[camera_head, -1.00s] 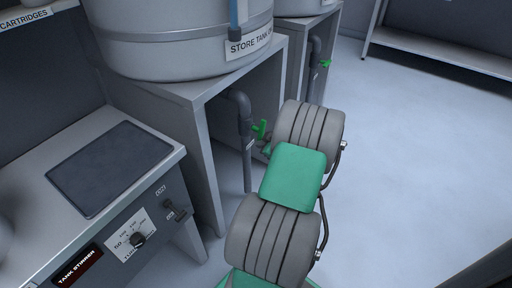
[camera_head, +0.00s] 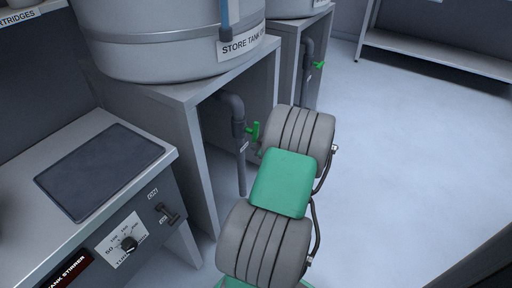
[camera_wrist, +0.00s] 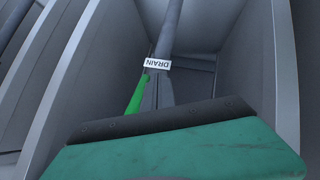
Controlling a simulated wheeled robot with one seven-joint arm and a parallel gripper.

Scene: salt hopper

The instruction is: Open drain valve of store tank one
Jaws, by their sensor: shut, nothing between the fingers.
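The store tank (camera_head: 170,40), its label reading "STORE TANK O" before it is cut off, stands on a grey stand. Its grey drain pipe (camera_head: 239,110) bends down below, with a green valve lever (camera_head: 254,132) beside it. In the wrist view the lever (camera_wrist: 138,95) lies at a slant left of the pipe, close to the white DRAIN label (camera_wrist: 157,63). My gripper (camera_wrist: 158,80) is shut and empty, its dark fingers just right of the lever. I cannot tell whether they touch it. In the head view my arm hides the gripper.
A second tank (camera_head: 300,8) with its own green valve lever (camera_head: 318,65) stands behind. A stirrer bench (camera_head: 70,225) with a dial (camera_head: 129,243) is at the left front. The stand's side panels close in around the pipe. The floor to the right is clear.

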